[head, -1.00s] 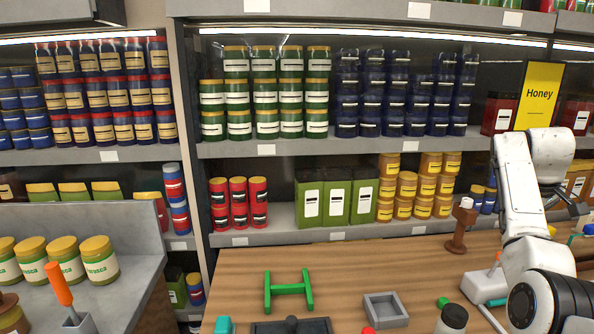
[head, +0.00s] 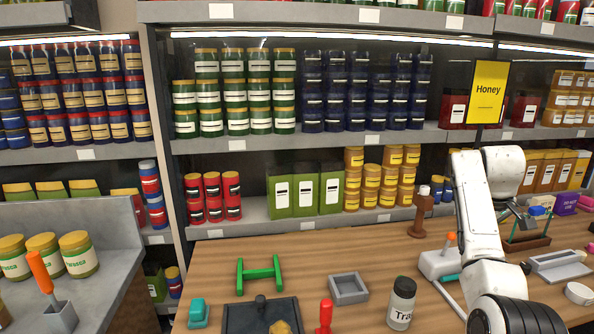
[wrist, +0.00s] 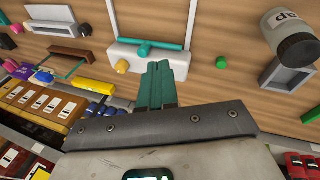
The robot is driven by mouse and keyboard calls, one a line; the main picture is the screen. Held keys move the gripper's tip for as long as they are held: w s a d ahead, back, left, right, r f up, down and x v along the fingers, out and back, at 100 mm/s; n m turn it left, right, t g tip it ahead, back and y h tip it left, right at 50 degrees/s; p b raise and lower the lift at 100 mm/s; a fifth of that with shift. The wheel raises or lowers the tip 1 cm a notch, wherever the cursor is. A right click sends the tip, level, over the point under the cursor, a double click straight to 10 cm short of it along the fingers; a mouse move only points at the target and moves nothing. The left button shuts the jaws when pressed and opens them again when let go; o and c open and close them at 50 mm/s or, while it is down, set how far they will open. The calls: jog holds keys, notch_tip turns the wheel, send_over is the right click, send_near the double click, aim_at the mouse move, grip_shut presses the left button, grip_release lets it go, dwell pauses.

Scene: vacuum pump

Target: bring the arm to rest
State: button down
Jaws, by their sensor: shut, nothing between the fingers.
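My arm, white with a black joint, rises at the right of the head view and bends over to the right. My gripper (head: 532,212) hangs at its end above the right part of the wooden table. In the wrist view my gripper (wrist: 162,66) shows two teal fingers pressed together, with nothing between them. The fingertips appear apart from the white pump-like device (wrist: 150,54) with a teal bar, though the distance is hard to judge.
Stocked shelves (head: 300,145) stand behind. A grey counter (head: 105,230) is at left.

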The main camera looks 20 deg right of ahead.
jog(key=s+a+f+t, duration=0.1)
jog(key=a+f, duration=0.6)
jog(key=a, duration=0.1)
jog(key=s+a+f, duration=0.2)
jog(key=a+f, duration=0.4)
jog(key=a, duration=0.3)
jog(key=s+a+f+t+y, duration=0.1)
jog(key=a+f, duration=0.6)
jog(key=a, duration=0.1)
jog(key=shift+s+a+f+t, duration=0.3)
jog(key=shift+f, duration=0.05)
jog(key=s+a+f+t+y, duration=0.1)
jog(key=s+a+f+y, duration=0.15)
jog(key=s+a, duration=1.4)
jog(key=s+d+f+g+b, duration=0.1)
jog(key=s+d+f+g, duration=0.1)
jog(key=s+f, duration=0.4)
jog(key=s+g, duration=0.1)
jog(key=s, duration=0.2)
jog(key=shift+s+f+g, duration=0.2)
jog(key=shift+s+g, duration=0.1)
jog(key=shift+g, duration=0.1)
